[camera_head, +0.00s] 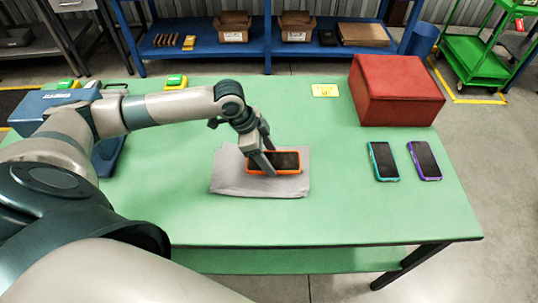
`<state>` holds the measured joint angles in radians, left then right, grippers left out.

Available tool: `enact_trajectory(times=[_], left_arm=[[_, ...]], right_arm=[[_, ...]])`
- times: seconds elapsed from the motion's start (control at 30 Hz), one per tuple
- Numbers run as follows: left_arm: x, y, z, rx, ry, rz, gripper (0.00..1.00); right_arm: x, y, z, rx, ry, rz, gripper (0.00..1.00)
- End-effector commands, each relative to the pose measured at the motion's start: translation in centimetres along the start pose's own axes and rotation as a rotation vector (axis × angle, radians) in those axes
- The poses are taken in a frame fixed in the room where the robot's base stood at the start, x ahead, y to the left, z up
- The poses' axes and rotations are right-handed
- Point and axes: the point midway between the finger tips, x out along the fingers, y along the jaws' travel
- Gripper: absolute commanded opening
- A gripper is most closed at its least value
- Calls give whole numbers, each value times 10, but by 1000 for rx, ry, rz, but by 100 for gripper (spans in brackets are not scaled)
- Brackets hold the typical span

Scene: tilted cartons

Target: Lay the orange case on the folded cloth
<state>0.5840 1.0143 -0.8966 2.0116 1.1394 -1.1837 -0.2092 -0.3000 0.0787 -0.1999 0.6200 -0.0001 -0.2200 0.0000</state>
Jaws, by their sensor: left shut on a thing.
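The orange case (289,169), with a dark face inside an orange rim, lies flat over the grey folded cloth (230,181) near the middle of the green table. I cannot tell whether its underside fully touches the cloth. My left gripper (267,167) reaches down from the upper left and is shut on the orange case near its left part. The fingers hide some of the case. My right gripper is not in view.
A teal case (383,161) and a purple case (425,160) lie at the right of the green table (340,215). A red box (396,90) stands at the back right. A yellow card (325,90) lies near the back edge. The table front is clear.

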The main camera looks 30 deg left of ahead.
Motion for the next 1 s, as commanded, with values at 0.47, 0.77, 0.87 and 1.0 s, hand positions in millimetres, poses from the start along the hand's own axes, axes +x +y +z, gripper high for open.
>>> enact_trajectory(times=[0.47,0.77,0.87,1.0], left_arm=[[10,0,4,0,0,1,32],[10,0,4,0,0,1,79],[10,0,4,0,0,1,79],[8,0,3,0,0,0,79]], right_arm=[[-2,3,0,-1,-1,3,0],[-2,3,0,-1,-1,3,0],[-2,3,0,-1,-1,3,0],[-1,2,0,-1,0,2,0]])
